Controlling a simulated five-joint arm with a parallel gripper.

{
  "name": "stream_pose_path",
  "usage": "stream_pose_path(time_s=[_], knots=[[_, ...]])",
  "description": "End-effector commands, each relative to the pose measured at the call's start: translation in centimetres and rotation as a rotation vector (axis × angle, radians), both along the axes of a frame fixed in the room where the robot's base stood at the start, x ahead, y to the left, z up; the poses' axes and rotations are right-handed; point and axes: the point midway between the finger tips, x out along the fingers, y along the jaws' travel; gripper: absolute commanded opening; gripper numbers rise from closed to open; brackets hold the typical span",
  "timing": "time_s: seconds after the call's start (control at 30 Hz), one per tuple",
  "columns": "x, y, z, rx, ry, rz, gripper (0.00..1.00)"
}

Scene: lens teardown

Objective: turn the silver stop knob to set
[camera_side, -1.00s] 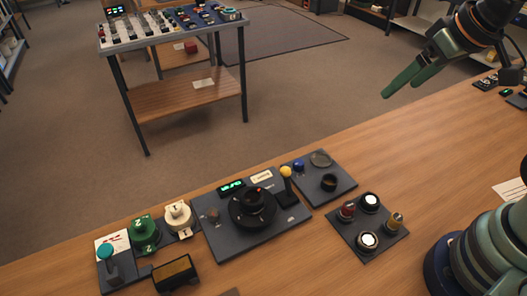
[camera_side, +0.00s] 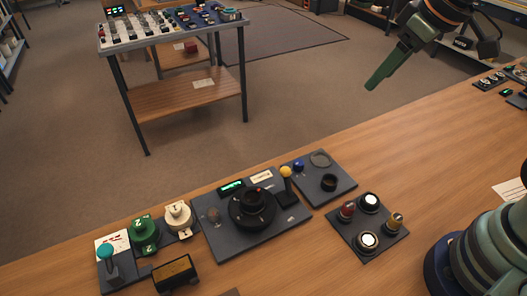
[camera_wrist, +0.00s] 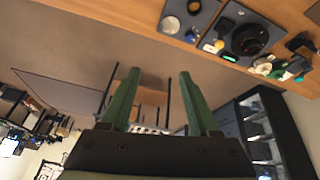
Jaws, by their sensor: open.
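My gripper (camera_side: 372,84) is in the air beyond the bench's far edge, well above and apart from the panels. Its green fingers overlap in the side view. In the wrist view my gripper (camera_wrist: 157,78) shows two fingers spread apart with nothing between them. No label marks the silver stop knob. A flat silver-grey round piece (camera_side: 320,159) sits on the small dark panel (camera_side: 343,190) beside a blue knob and a black ring. It also shows in the wrist view (camera_wrist: 170,25). I cannot tell which one is meant.
The larger panel has a black dial (camera_side: 252,208) and a yellow-topped lever (camera_side: 286,173). Red, gold and white-topped knobs stand on a panel (camera_side: 385,240) at right. Green (camera_side: 145,233) and cream (camera_side: 179,217) knobs are at left. Bare wood lies at right.

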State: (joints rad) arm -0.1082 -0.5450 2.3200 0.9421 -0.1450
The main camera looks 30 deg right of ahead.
Motion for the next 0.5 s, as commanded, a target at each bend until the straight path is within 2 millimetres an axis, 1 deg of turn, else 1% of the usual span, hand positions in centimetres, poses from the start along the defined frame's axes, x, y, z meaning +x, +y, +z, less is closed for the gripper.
stream_pose_path(time_s=[0.03, 0.1, 0.17, 0.27, 0.37, 0.4, 0.47, 0.5], knots=[[1.0, 1.4, 0.1, -0.021, 0.026, 0.079, 0.62], [2.3, 3.3, 0.3, -0.050, 0.051, 0.188, 0.62], [3.4, 5.0, 0.3, -0.075, 0.072, 0.281, 0.62], [4.9, 8.1, 0.0, -0.115, 0.106, 0.437, 0.62], [6.2, 11.5, -0.7, -0.155, 0.137, 0.595, 0.62], [6.7, 12.8, -1.0, -0.170, 0.149, 0.657, 0.62], [7.3, 15.0, -1.7, -0.192, 0.166, 0.752, 0.62], [7.5, 16.5, -2.3, -0.208, 0.179, 0.815, 0.62]])
